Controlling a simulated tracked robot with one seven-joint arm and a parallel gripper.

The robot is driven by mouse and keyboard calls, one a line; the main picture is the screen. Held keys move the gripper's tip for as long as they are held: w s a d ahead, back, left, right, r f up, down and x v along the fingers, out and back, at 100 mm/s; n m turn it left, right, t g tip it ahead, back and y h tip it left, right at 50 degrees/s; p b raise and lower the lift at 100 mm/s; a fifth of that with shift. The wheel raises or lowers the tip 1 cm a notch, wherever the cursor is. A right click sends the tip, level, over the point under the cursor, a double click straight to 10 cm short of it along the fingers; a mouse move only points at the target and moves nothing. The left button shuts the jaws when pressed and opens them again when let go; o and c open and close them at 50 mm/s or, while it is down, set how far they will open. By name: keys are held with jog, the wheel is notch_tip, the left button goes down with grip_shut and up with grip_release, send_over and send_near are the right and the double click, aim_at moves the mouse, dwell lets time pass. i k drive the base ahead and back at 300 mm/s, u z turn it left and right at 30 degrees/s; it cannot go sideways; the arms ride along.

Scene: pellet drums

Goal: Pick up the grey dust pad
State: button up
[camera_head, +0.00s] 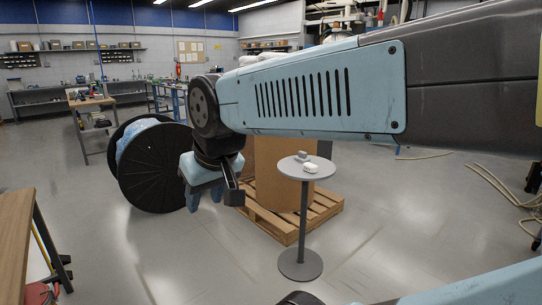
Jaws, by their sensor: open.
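A small grey object (301,156), likely the grey dust pad, lies toward the back of a small round pedestal table (287,170). It is too small in view for fine detail. A white rounded object (311,168) lies close to it, nearer the front right edge. My gripper (205,199) hangs to the left of the table with its fingers pointing down. It is open, with nothing visible between the fingers, and is clearly apart from the grey object.
A wooden pallet (270,224) with a large cardboard box (268,172) stands behind the table. A large black reel (150,180) stands behind my gripper. A wooden bench (14,225) is at the left edge. Hoses (505,185) lie at right. The front floor is mostly clear.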

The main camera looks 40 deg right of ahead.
aim_at(303, 157)
jog(key=i, duration=1.7)
jog(key=z, duration=2.45)
jog(key=i, duration=1.65)
jog(key=u, duration=0.1)
